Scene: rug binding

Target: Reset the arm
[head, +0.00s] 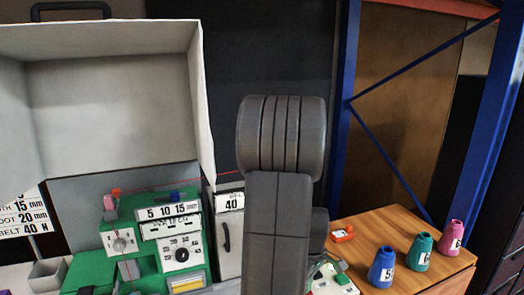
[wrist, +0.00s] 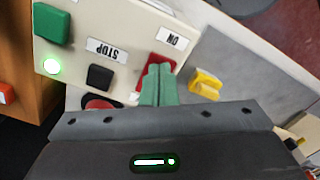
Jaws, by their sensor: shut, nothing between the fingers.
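My gripper (wrist: 157,84) shows in the wrist view, its two green fingers shut together with nothing between them. The fingertips overlap the lower edge of a red part (wrist: 158,68) on a pale control panel (wrist: 125,25); I cannot tell whether they touch it. The panel carries a green button (wrist: 52,23), a lit green lamp (wrist: 51,66), a black button (wrist: 100,76) and labels reading STOP and ON. In the head view my arm stands upright in the middle and hides part of the bench; my gripper cannot be made out there.
A green machine (head: 140,240) with dials stands left, under a pale hood (head: 110,100). A wooden table (head: 395,235) at right holds blue (head: 382,267), green (head: 419,252) and pink (head: 451,237) cones. A blue rack post (head: 345,110) rises behind. A yellow part (wrist: 205,84) lies near my fingers.

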